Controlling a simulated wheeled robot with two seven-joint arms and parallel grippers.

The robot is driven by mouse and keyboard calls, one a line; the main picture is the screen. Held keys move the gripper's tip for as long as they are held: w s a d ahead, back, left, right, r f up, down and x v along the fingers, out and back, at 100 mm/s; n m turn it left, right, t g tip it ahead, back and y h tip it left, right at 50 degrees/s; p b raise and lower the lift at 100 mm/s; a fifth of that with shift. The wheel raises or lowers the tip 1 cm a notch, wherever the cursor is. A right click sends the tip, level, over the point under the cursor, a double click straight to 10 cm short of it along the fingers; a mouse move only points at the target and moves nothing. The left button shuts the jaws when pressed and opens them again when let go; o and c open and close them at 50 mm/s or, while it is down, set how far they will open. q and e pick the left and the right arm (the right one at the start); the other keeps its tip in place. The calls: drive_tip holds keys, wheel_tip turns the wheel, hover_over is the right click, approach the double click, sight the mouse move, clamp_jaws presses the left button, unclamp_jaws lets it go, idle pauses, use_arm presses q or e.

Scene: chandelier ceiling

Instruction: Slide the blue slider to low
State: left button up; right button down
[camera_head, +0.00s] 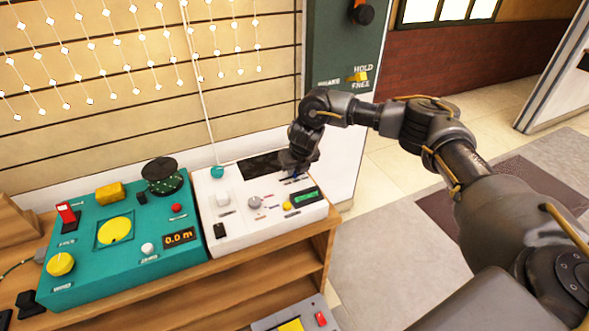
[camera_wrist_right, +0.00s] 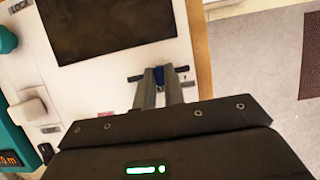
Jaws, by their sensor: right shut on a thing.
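The blue slider (camera_wrist_right: 159,74) sits in a short dark slot on the white panel (camera_wrist_right: 105,82), below the dark screen in the right wrist view. My right gripper (camera_wrist_right: 160,82) is shut on it, one finger at each side. The slot shows on both sides of the fingers. In the head view my right gripper (camera_head: 296,168) is over the back right of the white panel (camera_head: 222,218) and hides most of the slider. The slider's labels are too small to read. My left gripper is not in view.
The white panel also holds a dark screen (camera_head: 258,165), a teal knob (camera_head: 217,172), a grey knob (camera_head: 254,203), a yellow knob (camera_head: 288,206) and a green display (camera_head: 305,197). A teal control box (camera_head: 80,268) stands to its left on the wooden bench (camera_head: 255,262).

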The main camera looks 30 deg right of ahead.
sight(283, 178)
drive_tip(key=shift+a, duration=0.1)
drive_tip(key=a+p, duration=0.1)
drive_tip(key=a, duration=0.2)
drive_tip(key=shift+w+a, duration=0.1)
drive_tip(key=shift+a, duration=0.05)
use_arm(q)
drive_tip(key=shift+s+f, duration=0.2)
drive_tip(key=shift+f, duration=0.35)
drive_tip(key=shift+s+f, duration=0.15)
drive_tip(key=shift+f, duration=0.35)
use_arm(e)
drive_tip(key=c, duration=1.9)
unclamp_jaws()
drive_tip(key=o, duration=0.4)
drive_tip(key=shift+a, duration=0.15)
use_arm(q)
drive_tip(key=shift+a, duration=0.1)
use_arm(e)
drive_tip(key=shift+d, duration=0.2)
